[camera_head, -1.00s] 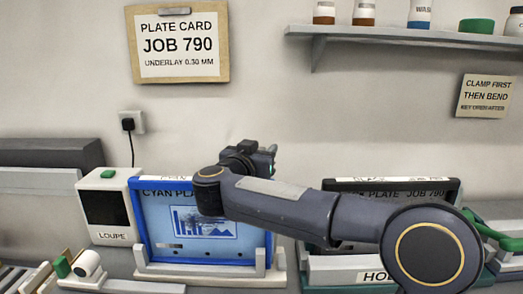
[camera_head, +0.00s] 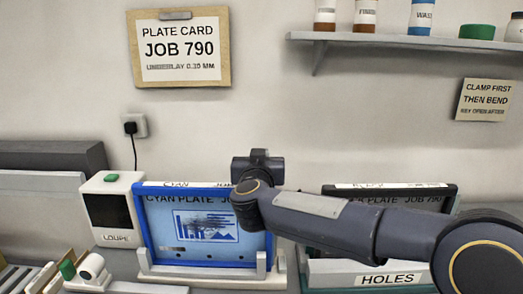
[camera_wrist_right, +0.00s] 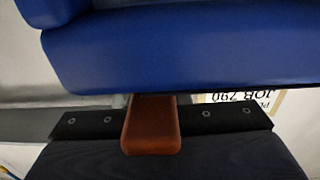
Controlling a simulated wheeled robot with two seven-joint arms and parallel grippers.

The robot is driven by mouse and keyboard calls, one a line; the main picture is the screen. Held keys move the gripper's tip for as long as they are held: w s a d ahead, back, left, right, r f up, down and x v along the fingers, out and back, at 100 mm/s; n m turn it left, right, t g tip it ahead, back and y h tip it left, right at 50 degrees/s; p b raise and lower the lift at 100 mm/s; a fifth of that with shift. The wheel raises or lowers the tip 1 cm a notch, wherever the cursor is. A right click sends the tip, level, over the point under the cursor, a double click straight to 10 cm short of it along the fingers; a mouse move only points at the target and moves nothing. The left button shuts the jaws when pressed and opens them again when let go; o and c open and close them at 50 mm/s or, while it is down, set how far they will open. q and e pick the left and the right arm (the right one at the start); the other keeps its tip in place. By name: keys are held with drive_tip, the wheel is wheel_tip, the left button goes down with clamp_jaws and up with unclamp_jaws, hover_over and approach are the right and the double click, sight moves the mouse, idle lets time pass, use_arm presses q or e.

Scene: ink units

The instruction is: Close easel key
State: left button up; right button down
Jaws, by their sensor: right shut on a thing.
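The blue easel (camera_head: 178,233) with the cyan plate (camera_head: 205,232) stands upright on the bench in the head view. My right gripper (camera_head: 258,166) is at its upper right corner, and its fingertips cannot be made out there. In the right wrist view a broad blue part (camera_wrist_right: 180,50) fills the top. How the key sits on the easel is hidden. My left gripper is not in view.
A black-framed plate (camera_head: 400,190) stands to the right, partly behind my right arm, above a HOLES label (camera_head: 373,279). The loupe box (camera_head: 110,212) is close on the left. A shelf (camera_head: 400,40) with bottles hangs above.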

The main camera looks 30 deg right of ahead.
drive_tip(key=shift+a+n+t+y, duration=0.1)
drive_tip(key=shift+n+t+y, duration=0.2)
drive_tip(key=shift+y, duration=0.1)
drive_tip(key=c, duration=1.4)
unclamp_jaws()
drive_tip(key=shift+o, duration=0.2)
drive_tip(key=v, duration=0.7)
drive_tip(key=shift+s+a, duration=0.2)
drive_tip(key=shift+s, duration=0.15)
